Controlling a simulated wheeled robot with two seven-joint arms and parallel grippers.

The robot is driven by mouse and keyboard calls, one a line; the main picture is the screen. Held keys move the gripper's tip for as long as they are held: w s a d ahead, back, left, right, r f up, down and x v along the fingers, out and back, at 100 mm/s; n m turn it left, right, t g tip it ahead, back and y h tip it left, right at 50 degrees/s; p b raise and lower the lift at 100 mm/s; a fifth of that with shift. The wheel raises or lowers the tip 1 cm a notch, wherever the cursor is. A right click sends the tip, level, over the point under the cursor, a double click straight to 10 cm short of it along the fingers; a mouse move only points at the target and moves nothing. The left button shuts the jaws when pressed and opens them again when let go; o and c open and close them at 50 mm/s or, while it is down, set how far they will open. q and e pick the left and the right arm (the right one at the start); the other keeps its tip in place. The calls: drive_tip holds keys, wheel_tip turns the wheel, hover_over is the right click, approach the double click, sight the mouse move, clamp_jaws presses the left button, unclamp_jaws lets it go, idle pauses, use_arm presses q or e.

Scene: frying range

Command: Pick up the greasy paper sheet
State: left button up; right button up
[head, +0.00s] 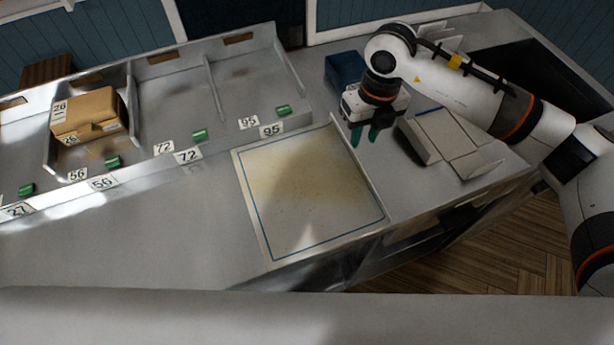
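The greasy paper sheet (305,195) lies flat on the grey counter in the middle of the head view. It is pale with a blue border line and yellowish-brown stains. Its far right edge looks slightly raised beside a thin rim. My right gripper (365,136) is above the counter, just beyond the sheet's far right corner, with its green fingertips pointing down. The fingertips are a little apart with nothing visible between them. My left gripper is not in view.
A divided metal rack (180,100) with number labels and green clips stands at the left, holding a cardboard box (90,112). The counter left of the sheet is clear.

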drive_tip(key=shift+f, duration=0.9)
drive_tip(key=f+p, duration=0.1)
drive_tip(key=f, duration=0.1)
drive_tip(key=f+p, duration=0.2)
drive_tip(key=shift+w+a+f, duration=0.15)
drive_tip(key=shift+a+f, duration=0.05)
drive_tip(key=shift+f, duration=0.6)
drive_tip(key=shift+c, duration=0.6)
clamp_jaws()
